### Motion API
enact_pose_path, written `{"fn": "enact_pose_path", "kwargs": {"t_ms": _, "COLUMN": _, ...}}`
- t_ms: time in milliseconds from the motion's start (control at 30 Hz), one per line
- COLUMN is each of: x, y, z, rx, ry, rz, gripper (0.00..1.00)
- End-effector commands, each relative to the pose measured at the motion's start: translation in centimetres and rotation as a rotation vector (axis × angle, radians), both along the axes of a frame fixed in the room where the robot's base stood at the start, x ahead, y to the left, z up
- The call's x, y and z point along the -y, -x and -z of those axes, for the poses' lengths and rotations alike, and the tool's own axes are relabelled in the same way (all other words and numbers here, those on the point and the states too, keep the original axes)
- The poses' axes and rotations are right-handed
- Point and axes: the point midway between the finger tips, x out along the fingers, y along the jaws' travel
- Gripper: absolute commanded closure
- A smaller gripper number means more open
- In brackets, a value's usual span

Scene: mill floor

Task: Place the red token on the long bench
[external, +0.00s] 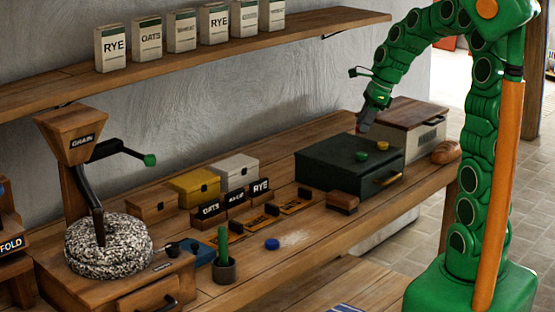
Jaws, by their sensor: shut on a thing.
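The long bench (325,226) is a wooden worktop running from the grain mill at the left toward the back right. My gripper (363,126) points down above the dark green box (342,179) on the bench, clear of its lid. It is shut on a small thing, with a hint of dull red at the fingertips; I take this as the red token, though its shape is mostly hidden. A green token (362,156) and a yellow token (382,145) lie on the box lid. A blue token (272,244) lies on the bench.
Small boxes (193,188) and labelled trays (251,220) line the bench. Bare wood shows around the blue token.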

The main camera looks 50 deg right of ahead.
Motion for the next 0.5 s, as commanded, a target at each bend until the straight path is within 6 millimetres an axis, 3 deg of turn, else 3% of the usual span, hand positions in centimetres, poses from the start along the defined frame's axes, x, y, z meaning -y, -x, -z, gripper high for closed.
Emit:
{"fn": "enact_pose_path", "kwargs": {"t_ms": 267, "x": -1.6, "y": -1.8, "z": 0.3, "rx": -0.002, "ry": 0.0, "rz": -0.041, "gripper": 0.95}}
{"fn": "enact_pose_path", "kwargs": {"t_ms": 500, "x": -6.1, "y": -5.9, "z": 1.3, "rx": -0.005, "ry": -0.001, "rz": -0.139, "gripper": 0.95}}
